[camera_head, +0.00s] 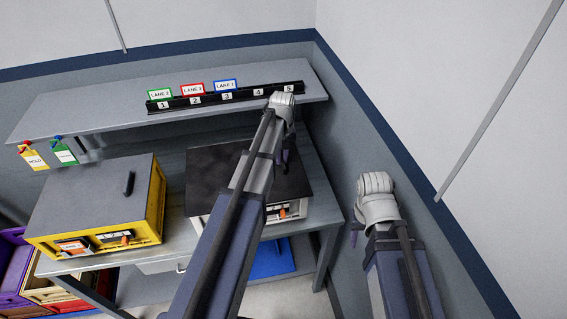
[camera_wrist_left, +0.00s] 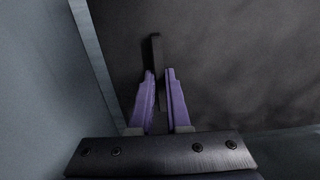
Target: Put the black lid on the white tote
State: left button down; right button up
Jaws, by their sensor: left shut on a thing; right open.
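The black lid (camera_head: 225,165) lies flat at the top of the white tote (camera_head: 300,213) on the bench; my left arm covers part of both. I cannot tell whether the lid touches the rim all round. My left gripper (camera_head: 285,157) is over the lid's right part, mostly hidden by its arm. In the left wrist view its purple fingers (camera_wrist_left: 160,80) are shut on the lid's dark upright handle (camera_wrist_left: 156,48), with the lid's surface (camera_wrist_left: 230,65) below. My right gripper (camera_head: 353,237) is open and empty, off the bench's right side.
A yellow tote (camera_head: 150,215) with a grey lid stands to the left on the bench (camera_head: 175,258). A shelf (camera_head: 75,110) with a numbered black rail (camera_head: 215,98) and lane cards runs behind. Coloured crates (camera_head: 35,285) stand at lower left, and a blue item (camera_head: 268,262) lies below the bench.

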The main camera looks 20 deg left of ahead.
pick_arm(q)
jog(key=shift+w+a, duration=0.45)
jog(key=shift+w, duration=0.25)
jog(key=shift+w+a, duration=0.45)
jog(key=shift+w, duration=0.25)
jog(key=shift+f+b, duration=0.95)
jog(key=shift+b, duration=0.05)
dwell(3.2)
dwell(0.3)
jog(key=c, duration=0.8)
grip_release()
jog(key=shift+o, duration=0.3)
jog(key=o, duration=0.3)
jog(key=shift+o, duration=0.2)
jog(key=shift+r, duration=0.1)
jog(key=shift+r+p, duration=3.45)
jog(key=shift+p, duration=0.1)
